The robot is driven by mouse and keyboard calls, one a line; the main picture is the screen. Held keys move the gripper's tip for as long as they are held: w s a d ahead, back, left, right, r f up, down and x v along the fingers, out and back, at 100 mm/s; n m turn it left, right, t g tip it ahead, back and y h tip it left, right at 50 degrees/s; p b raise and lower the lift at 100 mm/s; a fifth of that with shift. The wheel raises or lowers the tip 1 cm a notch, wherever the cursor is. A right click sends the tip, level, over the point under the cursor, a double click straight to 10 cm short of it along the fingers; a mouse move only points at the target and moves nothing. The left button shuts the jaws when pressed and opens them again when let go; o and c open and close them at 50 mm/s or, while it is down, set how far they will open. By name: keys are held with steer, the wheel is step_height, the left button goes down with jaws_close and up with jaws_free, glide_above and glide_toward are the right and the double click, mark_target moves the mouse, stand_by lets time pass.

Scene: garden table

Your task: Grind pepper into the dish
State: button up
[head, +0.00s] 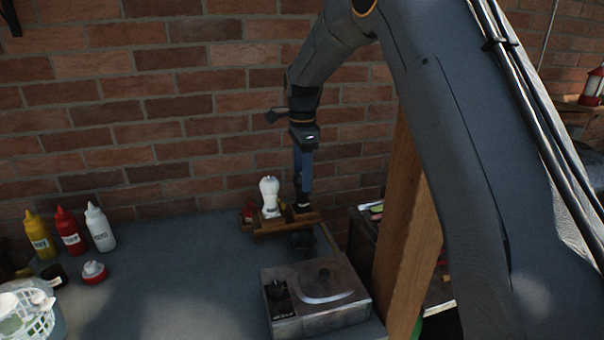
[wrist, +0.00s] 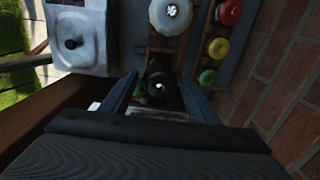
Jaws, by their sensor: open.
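My gripper (head: 303,190) points down at the wooden rack (head: 268,229) by the brick wall. In the wrist view, its open fingers (wrist: 158,88) stand on either side of a dark, round-topped thing, likely the pepper mill (wrist: 157,76). I cannot tell whether they touch it. In the head view, the gripper mostly hides this dark thing. A white mill-shaped shaker (head: 269,196) stands upright beside it in the rack; its round white top shows in the wrist view (wrist: 170,13). A small dark round thing (head: 303,241), possibly the dish, sits in front of the rack; its contents cannot be seen.
Yellow (head: 40,237), red (head: 70,233) and white (head: 99,228) bottles stand at the left. Red, yellow and green tops (wrist: 217,48) line the rack's side. A wooden post (head: 408,230) rises at the right. The middle table is clear.

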steer(key=c, duration=1)
steer(key=n, duration=0.7)
steer(key=shift+p, duration=0.4)
steer(key=m, duration=0.3)
steer(key=shift+p, duration=0.4)
steer(key=m, duration=1)
steer(key=shift+m, duration=0.4)
